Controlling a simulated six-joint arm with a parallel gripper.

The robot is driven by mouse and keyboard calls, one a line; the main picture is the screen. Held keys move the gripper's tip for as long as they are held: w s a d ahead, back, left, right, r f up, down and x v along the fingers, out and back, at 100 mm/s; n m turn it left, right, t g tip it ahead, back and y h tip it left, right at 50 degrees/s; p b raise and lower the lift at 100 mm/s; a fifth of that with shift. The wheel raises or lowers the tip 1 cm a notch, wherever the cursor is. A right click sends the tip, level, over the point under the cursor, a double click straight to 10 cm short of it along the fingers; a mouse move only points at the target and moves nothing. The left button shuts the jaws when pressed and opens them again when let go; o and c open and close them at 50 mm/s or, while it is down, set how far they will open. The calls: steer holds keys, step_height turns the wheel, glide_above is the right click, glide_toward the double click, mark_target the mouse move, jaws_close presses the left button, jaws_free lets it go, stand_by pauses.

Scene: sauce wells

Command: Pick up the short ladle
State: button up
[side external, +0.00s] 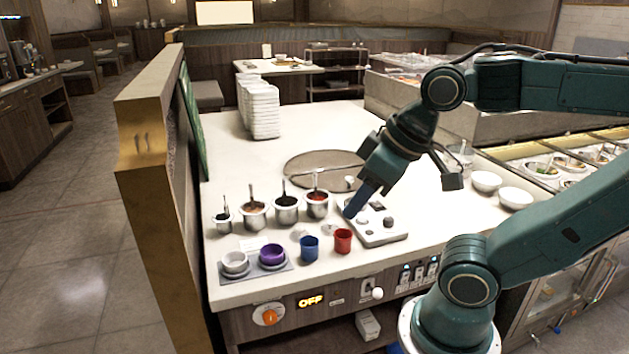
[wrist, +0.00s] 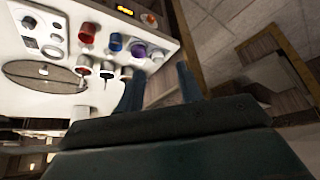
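Several metal sauce pots stand in a row on the white counter, each with a thin handle rising from it. From left to right, they are a small pot (side external: 223,223), a pot of orange-brown sauce (side external: 254,219), a dark pot (side external: 286,214) and a red-sauce pot (side external: 317,209). I cannot tell which handle is the short ladle. My gripper (side external: 352,208) is right of the red-sauce pot, over a pale panel. In the wrist view, my gripper (wrist: 158,74) has its fingers apart with nothing between them. Pots with red (wrist: 84,70) and dark contents lie left of the fingers.
Red (side external: 343,241), blue (side external: 309,248), purple (side external: 271,255) and white (side external: 234,263) cups stand in front of the pots. A round dark plate (side external: 310,168) is set behind them. A pale panel with knobs (side external: 380,238) lies right. Stacked white dishes (side external: 259,108) stand farther back.

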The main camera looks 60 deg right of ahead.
steer(key=shift+o, duration=0.2)
steer(key=w+d+r+m, duration=0.1)
steer(key=w+d, duration=0.5)
steer(key=w, duration=0.4)
steer(key=w+d+r, duration=0.1)
steer(key=w+d, duration=0.5)
steer(key=w, duration=0.3)
steer(key=w+d+f, duration=0.5)
steer(key=d, duration=0.4)
steer(key=w+d+f+g, duration=0.1)
steer(key=w+d+f, duration=0.3)
steer(key=d, duration=0.5)
step_height(320, 180, down, 2)
steer(key=shift+w+d+f+m+h, duration=0.1)
steer(key=shift+w+d+m+h, duration=0.2)
steer(key=shift+w+m, duration=0.1)
